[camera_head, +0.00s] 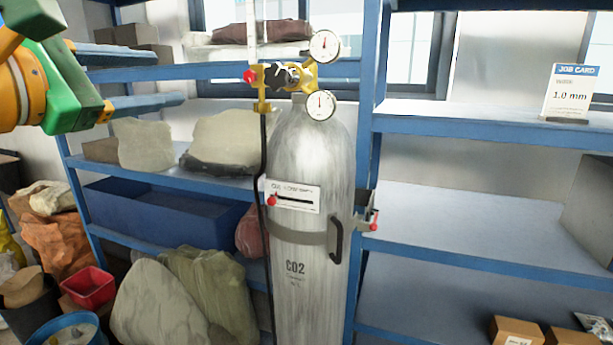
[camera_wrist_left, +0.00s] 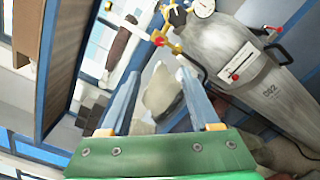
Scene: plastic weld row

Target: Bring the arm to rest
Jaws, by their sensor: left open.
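My left arm comes in at the top left of the head view. Its green gripper (camera_head: 181,78) has two blue fingers spread apart, pointing right, with nothing between them. The gripper (camera_wrist_left: 158,76) also shows in the left wrist view, open and empty. It is left of the grey CO2 cylinder (camera_head: 310,165) and appears clear of it. The cylinder (camera_wrist_left: 270,85) is at the upper right of the wrist view. The brass regulator with two round gauges (camera_head: 299,77) is on top of the cylinder. My right gripper is in neither view.
Blue shelving (camera_head: 470,122) stands behind and right of the cylinder. A job card reading 1.0 mm (camera_head: 569,92) stands on the right shelf. Sacks (camera_head: 155,305), a red bin (camera_head: 88,288) and a blue bin (camera_head: 180,212) are at the left. A dark hose (camera_head: 262,190) hangs beside the cylinder.

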